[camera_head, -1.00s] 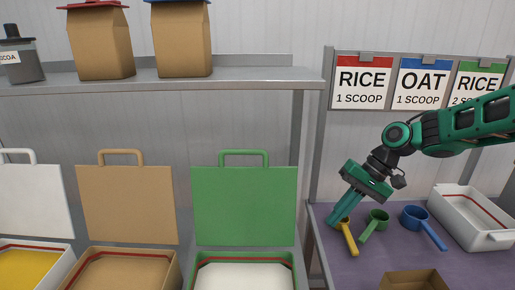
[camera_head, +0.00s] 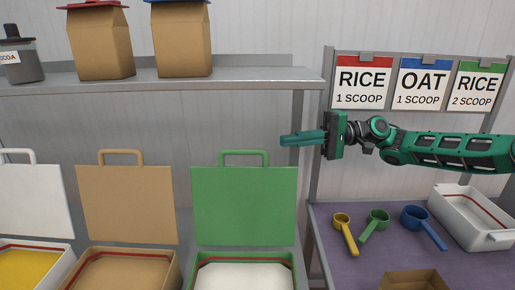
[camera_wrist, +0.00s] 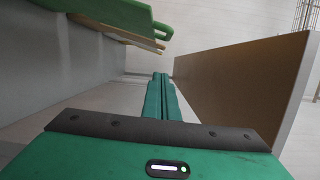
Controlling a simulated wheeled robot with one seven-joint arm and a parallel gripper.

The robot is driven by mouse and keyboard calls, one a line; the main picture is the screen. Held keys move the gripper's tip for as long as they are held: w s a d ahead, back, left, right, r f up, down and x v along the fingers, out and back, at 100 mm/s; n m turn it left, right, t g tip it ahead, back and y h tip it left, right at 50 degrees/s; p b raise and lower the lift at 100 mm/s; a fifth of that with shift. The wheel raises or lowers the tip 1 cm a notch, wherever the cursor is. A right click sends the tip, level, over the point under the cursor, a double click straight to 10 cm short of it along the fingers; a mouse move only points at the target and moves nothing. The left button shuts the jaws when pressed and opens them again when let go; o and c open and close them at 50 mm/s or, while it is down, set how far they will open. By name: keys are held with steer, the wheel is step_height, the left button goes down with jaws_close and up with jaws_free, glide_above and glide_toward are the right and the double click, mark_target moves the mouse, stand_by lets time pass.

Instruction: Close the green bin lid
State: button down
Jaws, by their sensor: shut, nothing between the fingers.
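The green bin lid (camera_head: 245,207) stands upright and open behind the green bin (camera_head: 290,262), its loop handle (camera_head: 244,157) on top. The bin holds white contents (camera_head: 245,277). My gripper (camera_head: 283,140) is shut and empty. It points left, in front of the shelf post, above and to the right of the lid, apart from it. In the wrist view my closed fingers (camera_wrist: 160,78) point ahead, with the green lid's edge and handle (camera_wrist: 115,18) at the upper left.
A tan lid (camera_head: 127,205) and a white lid (camera_head: 34,200) stand open to the left. Yellow (camera_head: 345,232), green (camera_head: 375,225) and blue (camera_head: 424,226) scoops lie on the purple table at right. A shelf (camera_head: 160,84) with paper bags runs above the bins.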

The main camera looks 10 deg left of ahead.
steer(key=s+a, duration=0.8)
steer(key=shift+r, duration=0.45)
stand_by(0.3)
